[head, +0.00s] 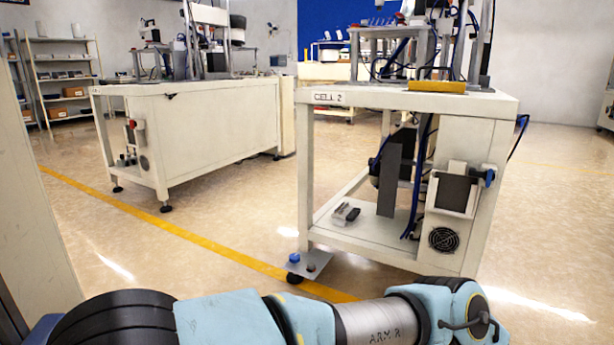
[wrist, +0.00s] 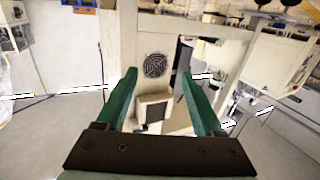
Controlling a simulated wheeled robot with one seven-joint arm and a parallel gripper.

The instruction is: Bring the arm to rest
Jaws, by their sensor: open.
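My gripper (wrist: 158,88) shows in the wrist view with its two green fingers spread wide apart and nothing between them. Beyond the fingers is the side of a white machine bench with a round fan grille (wrist: 156,65); the picture there appears upside down. In the head view my arm (head: 370,322) lies low across the bottom of the picture, bent, in front of the CELL 2 bench (head: 480,140). My gripper is not visible in the head view. Whether the arm touches anything cannot be told.
The CELL 2 bench carries a yellow block (head: 437,86) and machinery. Its lower shelf (head: 365,232) holds small parts. Another white bench (head: 200,135) stands at the left, behind a yellow floor line (head: 165,225). Shelves (head: 62,75) stand far left. Floor between the benches is clear.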

